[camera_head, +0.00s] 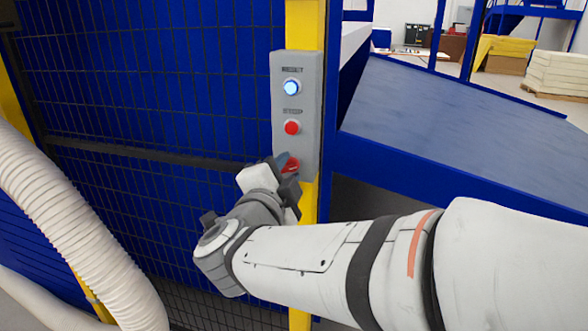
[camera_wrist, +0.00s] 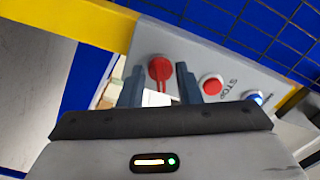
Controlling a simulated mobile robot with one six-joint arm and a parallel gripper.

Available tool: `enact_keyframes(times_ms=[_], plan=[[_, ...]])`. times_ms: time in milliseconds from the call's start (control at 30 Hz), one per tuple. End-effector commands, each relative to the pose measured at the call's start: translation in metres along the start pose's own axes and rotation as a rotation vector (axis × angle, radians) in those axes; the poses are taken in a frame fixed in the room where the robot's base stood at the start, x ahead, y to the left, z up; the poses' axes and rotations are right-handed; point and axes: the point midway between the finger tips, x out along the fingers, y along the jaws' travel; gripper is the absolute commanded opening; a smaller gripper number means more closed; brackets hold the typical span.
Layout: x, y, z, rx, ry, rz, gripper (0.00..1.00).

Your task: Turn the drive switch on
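A grey control box (camera_head: 311,110) is mounted on a yellow post. It carries a lit blue-white reset button (camera_head: 291,88) at the top, a red stop button (camera_head: 292,127) below it, and a red switch (camera_head: 291,165) at the bottom. In the wrist view the red switch (camera_wrist: 160,70) shows between the two fingers of my gripper (camera_wrist: 158,82), with the stop button (camera_wrist: 211,85) just right of the right finger. The fingers are apart, one on each side of the switch; I cannot tell whether they touch it. In the head view my gripper (camera_head: 286,172) partly hides the switch.
A blue wire-mesh fence (camera_head: 150,90) stands left of the yellow post (camera_head: 305,25). A blue-framed sloping grey surface (camera_head: 450,125) is close on the right. A white ribbed hose (camera_head: 70,225) runs down the left side. Stacked boards (camera_head: 555,73) stand far back.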

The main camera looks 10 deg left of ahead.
Motion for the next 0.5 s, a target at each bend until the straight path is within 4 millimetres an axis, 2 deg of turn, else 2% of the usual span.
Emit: enact_keyframes(times_ms=[200, 500], plan=[[0.0003, 0.0, -0.0001, 0.0, 0.0, 0.0, 0.31], [0.0003, 0.0002, -0.0003, 0.0, 0.001, 0.0, 0.06]])
